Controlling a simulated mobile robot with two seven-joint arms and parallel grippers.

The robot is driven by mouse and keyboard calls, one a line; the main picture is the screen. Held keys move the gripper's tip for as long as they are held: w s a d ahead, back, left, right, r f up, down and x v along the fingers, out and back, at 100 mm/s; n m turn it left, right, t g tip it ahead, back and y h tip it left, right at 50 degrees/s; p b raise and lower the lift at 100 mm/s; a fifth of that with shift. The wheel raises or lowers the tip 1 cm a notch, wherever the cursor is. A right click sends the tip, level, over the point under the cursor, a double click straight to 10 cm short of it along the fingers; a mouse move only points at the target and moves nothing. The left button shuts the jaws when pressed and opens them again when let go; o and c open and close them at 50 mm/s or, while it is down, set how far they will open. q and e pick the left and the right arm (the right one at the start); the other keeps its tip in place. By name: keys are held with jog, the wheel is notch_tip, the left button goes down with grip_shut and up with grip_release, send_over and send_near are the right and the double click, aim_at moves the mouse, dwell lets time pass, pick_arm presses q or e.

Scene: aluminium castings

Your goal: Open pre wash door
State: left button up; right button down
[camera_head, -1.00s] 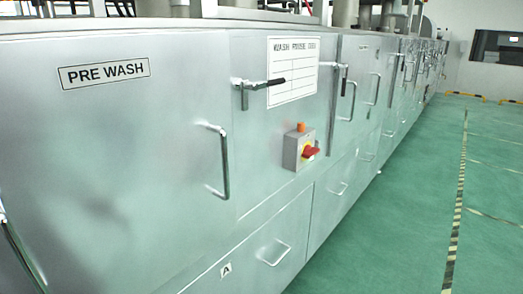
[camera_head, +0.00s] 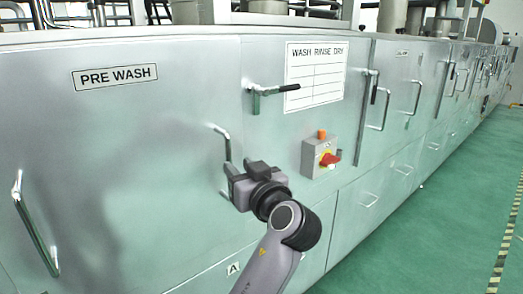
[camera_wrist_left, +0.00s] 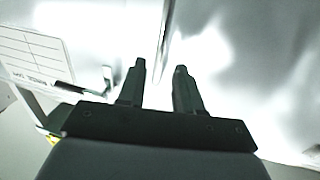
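The pre wash door (camera_head: 120,130) is a flat silver panel with a "PRE WASH" label (camera_head: 115,77); it looks closed. Its upright bar handle (camera_head: 222,136) is at the door's right side. A latch lever with a black grip (camera_head: 273,89) sits at the upper right edge. My left gripper (camera_head: 230,172) is at the handle's lower half and partly hides it. In the left wrist view, its two fingers (camera_wrist_left: 160,72) are apart, with the handle bar (camera_wrist_left: 164,42) just beyond the gap. Contact cannot be told. My right gripper is not in view.
A switch box with a red knob (camera_head: 322,157) stands out to the right of the gripper. A white chart (camera_head: 314,75) is above it. Another bar handle (camera_head: 37,226) is at the far left. Green floor (camera_head: 440,235) lies open at the right.

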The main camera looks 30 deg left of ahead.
aim_at(229, 154)
pick_arm(q)
jog(key=shift+w+a+r+n, duration=0.1)
jog(key=shift+r+n, duration=0.05)
jog(key=shift+r, duration=0.2)
jog(key=shift+w+a+r+n, duration=0.1)
jog(key=shift+r+n, duration=0.05)
jog(key=shift+r, duration=0.2)
jog(key=p+x, duration=0.2)
jog(key=x, duration=0.3)
jog(key=shift+s+a, duration=0.1)
jog(key=shift+w+a+f, duration=0.1)
jog(key=shift+w+a, duration=0.3)
jog(key=shift+a, duration=0.15)
grip_shut()
